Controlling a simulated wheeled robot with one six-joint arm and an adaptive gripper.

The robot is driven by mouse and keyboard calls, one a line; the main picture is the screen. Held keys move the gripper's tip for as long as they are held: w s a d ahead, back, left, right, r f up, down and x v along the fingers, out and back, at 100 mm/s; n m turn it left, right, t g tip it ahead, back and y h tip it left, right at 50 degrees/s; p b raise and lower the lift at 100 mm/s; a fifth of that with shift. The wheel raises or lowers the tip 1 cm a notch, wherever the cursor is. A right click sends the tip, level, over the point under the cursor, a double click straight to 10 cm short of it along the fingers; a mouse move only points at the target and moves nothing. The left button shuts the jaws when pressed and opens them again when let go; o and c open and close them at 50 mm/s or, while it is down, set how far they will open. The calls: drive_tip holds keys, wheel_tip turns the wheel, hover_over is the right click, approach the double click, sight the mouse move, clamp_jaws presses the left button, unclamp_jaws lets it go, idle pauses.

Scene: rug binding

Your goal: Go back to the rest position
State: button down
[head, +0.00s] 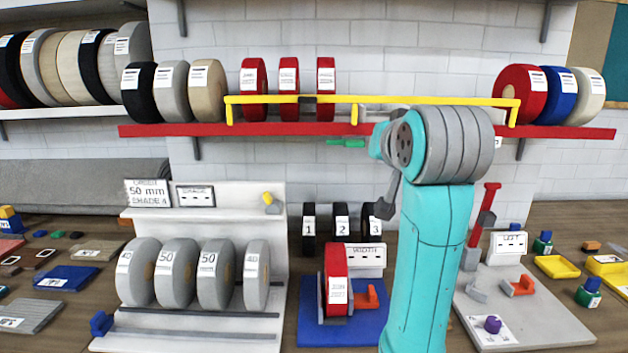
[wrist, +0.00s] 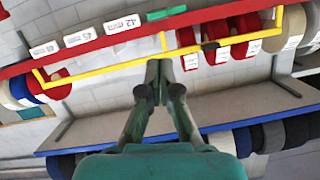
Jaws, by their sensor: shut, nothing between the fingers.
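My gripper (wrist: 160,72) shows in the wrist view with its two dark fingers drawn together at the tips and nothing between them. The tips appear in front of the yellow rail (wrist: 110,68) and the red shelf edge (wrist: 75,50), with grey wall tiles behind. I cannot tell the exact gap to the rail. In the head view my teal arm rises right of centre and its wrist stands in front of the rail (head: 290,99). The fingers are not clear in that view.
Red rolls (head: 289,76) stand behind the rail, with a blue roll (head: 560,95) at right. Below are grey rolls (head: 175,273) on a white stand, a red roll (head: 336,280) on a blue base, and a grey board (head: 550,325).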

wheel_tip(320, 180, down, 13)
drive_tip(key=w, duration=0.1)
drive_tip(key=s+d+f, duration=0.1)
drive_tip(key=s+f, duration=0.3)
drive_tip(key=f, duration=0.6)
drive_tip(key=s+d+f+n, duration=0.15)
drive_tip(key=s+f, duration=0.25)
drive_tip(key=f, duration=0.6)
drive_tip(key=s+d+f, duration=0.1)
drive_tip(key=s+f, duration=0.3)
drive_tip(key=f, duration=0.6)
drive_tip(key=s+d+f, duration=0.1)
drive_tip(key=s+f, duration=0.4)
drive_tip(key=s, duration=0.6)
drive_tip(key=s+d+f, duration=0.2)
drive_tip(key=s+f, duration=0.4)
drive_tip(key=s, duration=0.5)
drive_tip(key=a+f+v, duration=0.1)
drive_tip(key=v, duration=2)
drive_tip(key=shift+s+d+h, duration=0.2)
drive_tip(key=shift+d+h, duration=0.1)
drive_tip(key=shift+h, duration=0.1)
